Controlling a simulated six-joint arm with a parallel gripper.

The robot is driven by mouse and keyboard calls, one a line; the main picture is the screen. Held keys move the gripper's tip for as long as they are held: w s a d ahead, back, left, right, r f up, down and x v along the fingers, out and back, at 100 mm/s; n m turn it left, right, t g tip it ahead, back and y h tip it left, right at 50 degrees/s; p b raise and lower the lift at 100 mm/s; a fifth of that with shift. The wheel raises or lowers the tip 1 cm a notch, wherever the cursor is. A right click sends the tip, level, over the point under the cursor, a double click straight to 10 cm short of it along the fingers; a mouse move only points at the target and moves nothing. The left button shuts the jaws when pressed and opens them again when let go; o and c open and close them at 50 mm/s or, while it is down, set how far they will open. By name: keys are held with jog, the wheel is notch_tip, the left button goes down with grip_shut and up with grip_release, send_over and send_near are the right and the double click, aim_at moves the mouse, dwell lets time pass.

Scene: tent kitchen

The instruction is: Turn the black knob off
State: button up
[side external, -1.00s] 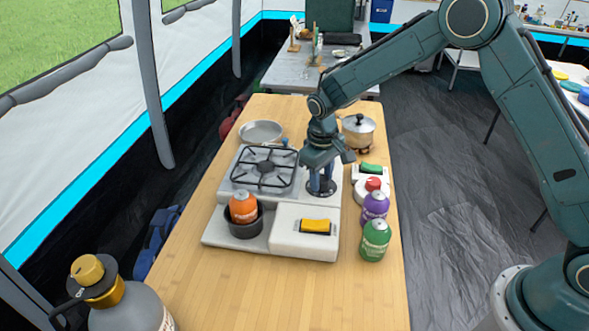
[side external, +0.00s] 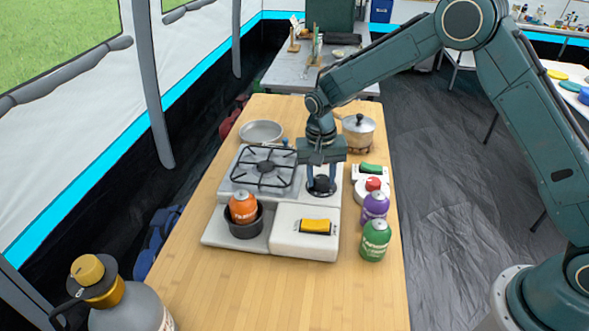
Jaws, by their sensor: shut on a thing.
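The black knob (side external: 321,186) sits on the right part of the white camp stove (side external: 343,200), beside the burner grate (side external: 264,168). My gripper (side external: 321,181) points straight down over it, with its fingers on either side of the knob's raised grip. The gripper is shut on the knob. The fingers and wrist hide part of the knob, so its exact angle is hard to read.
An orange canister (side external: 243,207) stands in a dark pot (side external: 245,226) at the stove's front left. Purple (side external: 375,206) and green (side external: 375,240) canisters stand to the right. A yellow switch (side external: 316,226), a red button (side external: 373,184) and a lidded pot (side external: 358,131) are near. The front table (side external: 290,290) is clear.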

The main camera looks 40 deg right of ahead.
aim_at(318, 179)
jog(key=shift+r, duration=0.1)
dwell(0.4)
jog(key=o, duration=1)
notch_tip(318, 179, up, 14)
jog(key=shift+w+a, duration=0.2)
jog(key=shift+a, duration=0.15)
